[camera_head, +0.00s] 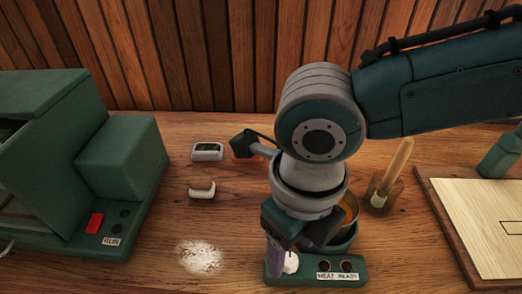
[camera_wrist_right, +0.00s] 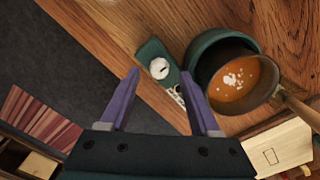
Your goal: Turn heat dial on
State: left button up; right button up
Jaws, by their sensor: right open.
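The heat dial (camera_head: 291,263) is a round white knob on the green base of the glue pot (camera_head: 343,240), left of a label reading HEAT READY. In the right wrist view the dial (camera_wrist_right: 159,68) shows its white face with a small dark mark. My right gripper (camera_head: 280,252) points down at the dial. Its purple fingers (camera_wrist_right: 160,76) are open, one to each side of the dial in the right wrist view. I cannot tell whether they touch it. My right arm hides part of the pot in the head view. My left gripper is not in view.
The pot of brown glue (camera_wrist_right: 233,86) stands right beside the dial, with a handle across it. A green machine (camera_head: 120,165) with a red switch is at left. A wooden holder (camera_head: 384,193) and a pale board (camera_head: 485,225) are right. White powder (camera_head: 201,257) lies left.

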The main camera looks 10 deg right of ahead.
jog(key=shift+f, duration=0.95)
grip_shut()
